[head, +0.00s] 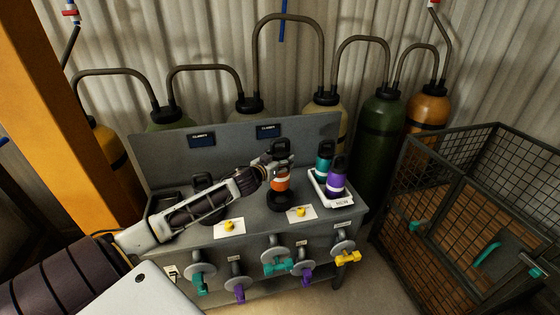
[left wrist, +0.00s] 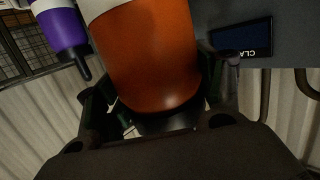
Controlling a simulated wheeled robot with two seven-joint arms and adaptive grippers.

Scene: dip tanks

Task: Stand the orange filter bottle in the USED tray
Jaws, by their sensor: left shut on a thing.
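The orange filter bottle (head: 280,184), with a white band and black top, is upright in the head view. My left gripper (head: 276,161) is shut on it near its top; in the left wrist view the bottle (left wrist: 150,55) fills the space between the fingers. The bottle is directly over a black round fitting (head: 282,203) on the grey bench; I cannot tell whether they touch. The white USED tray (head: 343,202) is to its right on the bench. A teal bottle (head: 323,160) and a purple bottle (head: 336,180) stand in it. My right gripper is not in view.
The grey bench (head: 240,245) has a back panel with two CLARITY signs (head: 202,140). Yellow knobs (head: 229,226) and several coloured valves (head: 278,267) are at its front. Gas cylinders (head: 381,125) stand behind. A wire cage (head: 470,210) is at right.

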